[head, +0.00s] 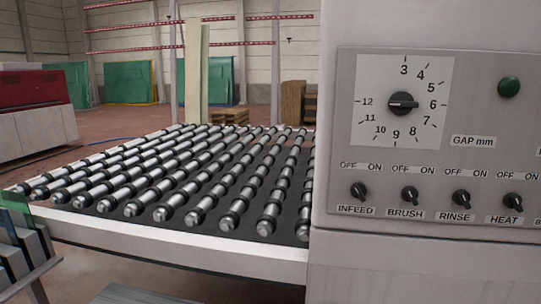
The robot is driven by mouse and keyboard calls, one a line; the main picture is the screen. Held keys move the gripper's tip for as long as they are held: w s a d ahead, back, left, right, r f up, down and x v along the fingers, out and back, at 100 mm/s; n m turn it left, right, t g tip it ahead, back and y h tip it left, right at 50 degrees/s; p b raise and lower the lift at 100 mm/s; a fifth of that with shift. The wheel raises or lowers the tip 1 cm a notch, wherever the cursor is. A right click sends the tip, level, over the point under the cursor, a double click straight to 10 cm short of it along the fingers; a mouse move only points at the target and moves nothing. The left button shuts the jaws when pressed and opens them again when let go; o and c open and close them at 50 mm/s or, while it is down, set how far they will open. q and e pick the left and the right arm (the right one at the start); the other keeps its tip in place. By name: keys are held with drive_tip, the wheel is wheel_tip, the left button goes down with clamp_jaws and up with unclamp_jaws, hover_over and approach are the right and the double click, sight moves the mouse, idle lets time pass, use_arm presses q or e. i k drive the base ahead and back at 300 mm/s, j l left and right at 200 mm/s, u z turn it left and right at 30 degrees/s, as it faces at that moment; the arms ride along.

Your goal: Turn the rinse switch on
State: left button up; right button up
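The rinse switch (461,198) is a small black rotary knob on the grey control panel (347,130) at the right of the head view. The label RINSE is below it and OFF and ON are printed above it, OFF to the left. Its pointer appears to lean up and left, toward OFF, though it is small in the picture. Neither of my grippers shows in this view, so nothing of mine is seen touching the switch.
The infeed (358,190), brush (409,194) and heat (513,201) knobs sit close beside it in a row. Above are a gap dial (403,104) and a green button (509,87). A roller conveyor (180,234) extends left of the panel.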

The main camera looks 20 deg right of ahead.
sight(461, 197)
drive_tip(key=l+z, duration=0.1)
drive_tip(key=z, duration=1.55)
drive_tip(key=k+l, duration=0.05)
drive_tip(key=l, duration=0.05)
